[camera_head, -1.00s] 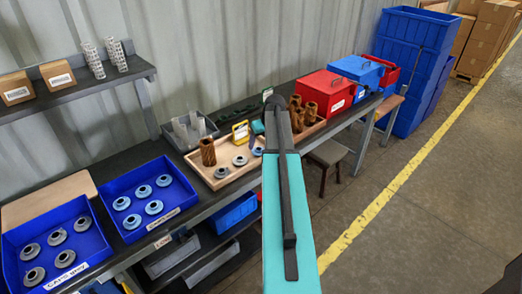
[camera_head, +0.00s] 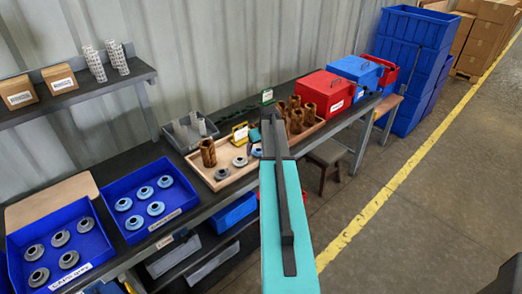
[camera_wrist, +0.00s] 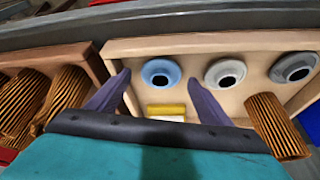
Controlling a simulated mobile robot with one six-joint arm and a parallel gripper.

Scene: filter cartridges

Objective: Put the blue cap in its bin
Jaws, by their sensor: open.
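The blue cap (camera_wrist: 160,74) lies in a light wooden tray (camera_wrist: 200,42), left of two grey caps (camera_wrist: 224,74) in the wrist view. My gripper (camera_wrist: 158,82) is open and empty, its two fingers on either side of the blue cap in that view. I cannot tell how high the fingertips are above it. In the head view the blue cap (camera_head: 257,152) shows beside my arm, which hides my gripper. A blue bin (camera_head: 180,193) with several blue caps stands left of the tray. A similar bin (camera_head: 93,247) farther left holds grey caps.
A yellow item (camera_wrist: 166,110) lies between the fingers, nearer the wrist. A grey container (camera_head: 188,135) stands behind the tray. Red and blue boxes (camera_head: 326,92) stand at the right.

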